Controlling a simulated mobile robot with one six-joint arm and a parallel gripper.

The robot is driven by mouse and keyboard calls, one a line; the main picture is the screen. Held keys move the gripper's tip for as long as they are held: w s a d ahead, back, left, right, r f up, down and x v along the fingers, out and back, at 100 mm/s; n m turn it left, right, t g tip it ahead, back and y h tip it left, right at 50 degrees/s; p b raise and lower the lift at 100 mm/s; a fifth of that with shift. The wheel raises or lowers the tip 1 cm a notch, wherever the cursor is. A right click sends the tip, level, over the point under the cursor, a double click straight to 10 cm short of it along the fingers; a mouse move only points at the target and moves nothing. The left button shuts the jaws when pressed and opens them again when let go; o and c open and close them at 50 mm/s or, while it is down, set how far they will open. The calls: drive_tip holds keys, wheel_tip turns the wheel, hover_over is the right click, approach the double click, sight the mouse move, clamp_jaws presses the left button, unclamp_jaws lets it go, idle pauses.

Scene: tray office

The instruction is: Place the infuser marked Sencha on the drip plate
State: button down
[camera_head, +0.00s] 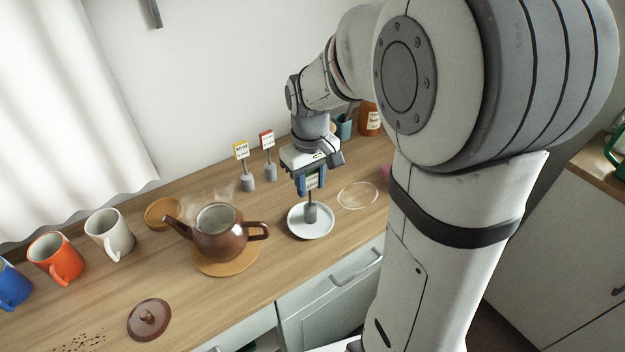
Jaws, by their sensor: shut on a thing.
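My gripper (311,186) points down at the middle of the counter and is shut on an infuser (311,212), a grey cylinder on a thin stem. Its tag is mostly hidden between the jaws, so I cannot read its name. The infuser is upright over the white round drip plate (297,230); I cannot tell whether it touches the plate. Two other infusers stand on the counter behind, to the left: one with a yellow-topped tag (242,151) and one with a red-topped tag (267,141). Their lettering is too small to read surely.
A steaming brown teapot (222,241) stands on a round wooden mat left of the plate. Its lid (149,319) lies nearer the front. White (109,236), orange (57,259) and blue (10,285) mugs line the left. A clear disc (358,195) lies right of the plate.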

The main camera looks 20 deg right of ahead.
drive_tip(key=shift+f, duration=0.2)
drive_tip(key=c, duration=1)
unclamp_jaws()
drive_tip(key=shift+r, duration=0.1)
wheel_tip(320, 180, up, 12)
drive_tip(key=s+f+m+t, duration=0.1)
drive_tip(key=s+f, duration=0.1)
drive_tip(key=s, duration=0.2)
drive_tip(key=s+f+m, duration=0.1)
drive_tip(key=s+f, duration=0.1)
drive_tip(key=s, duration=0.3)
drive_tip(key=s+f+m+t, duration=0.1)
drive_tip(key=s+f, duration=0.1)
drive_tip(key=s, duration=0.3)
drive_tip(key=shift+d+f+m+t, duration=0.25)
drive_tip(key=shift+f+m+t, duration=0.05)
drive_tip(key=shift+f, duration=0.05)
